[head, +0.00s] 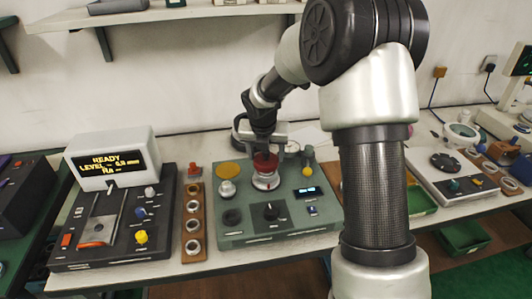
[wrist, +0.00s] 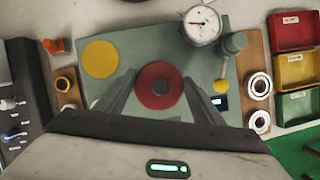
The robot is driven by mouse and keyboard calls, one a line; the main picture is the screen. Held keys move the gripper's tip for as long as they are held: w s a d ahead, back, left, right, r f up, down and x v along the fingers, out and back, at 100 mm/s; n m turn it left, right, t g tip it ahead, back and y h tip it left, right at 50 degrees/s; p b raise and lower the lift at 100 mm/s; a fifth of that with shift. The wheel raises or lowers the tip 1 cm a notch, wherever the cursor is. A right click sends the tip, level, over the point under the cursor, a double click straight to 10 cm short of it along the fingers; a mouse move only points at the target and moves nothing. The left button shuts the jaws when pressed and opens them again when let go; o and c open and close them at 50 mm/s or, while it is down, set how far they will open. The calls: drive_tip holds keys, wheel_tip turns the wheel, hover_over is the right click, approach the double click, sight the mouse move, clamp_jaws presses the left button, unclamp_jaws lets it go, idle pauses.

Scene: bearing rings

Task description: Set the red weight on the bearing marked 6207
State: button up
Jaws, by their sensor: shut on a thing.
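The red weight (head: 265,162) is a round red disc with a dark centre, seen from above in the wrist view (wrist: 146,91). My gripper (head: 267,152) is shut on it from above, with one finger on each side; the fingers also show in the wrist view (wrist: 161,84). The weight is over a silver round seat (head: 265,181) on the grey-green tester (head: 235,238). I cannot tell whether it touches the seat. Several bearing rings stand in a brown rack (head: 193,226) left of the tester. No 6207 marking is readable.
A yellow disc (wrist: 100,59) and a dial gauge (wrist: 203,25) are close to the weight. A post with a yellow knob (head: 308,171) stands at its right. Red, yellow and green bins (wrist: 295,70) lie further right. A display unit (head: 112,158) is at the left.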

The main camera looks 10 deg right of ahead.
drive_tip(key=shift+f+p, duration=0.2)
drive_tip(key=shift+p, duration=0.25)
idle(1.0)
drive_tip(key=shift+f, duration=0.2)
drive_tip(key=shift+f, duration=0.35)
idle(0.3)
drive_tip(key=shift+p, duration=0.45)
idle(1.1)
drive_tip(key=o, duration=1.5)
drive_tip(key=shift+o, duration=0.9)
drive_tip(key=shift+f, duration=0.1)
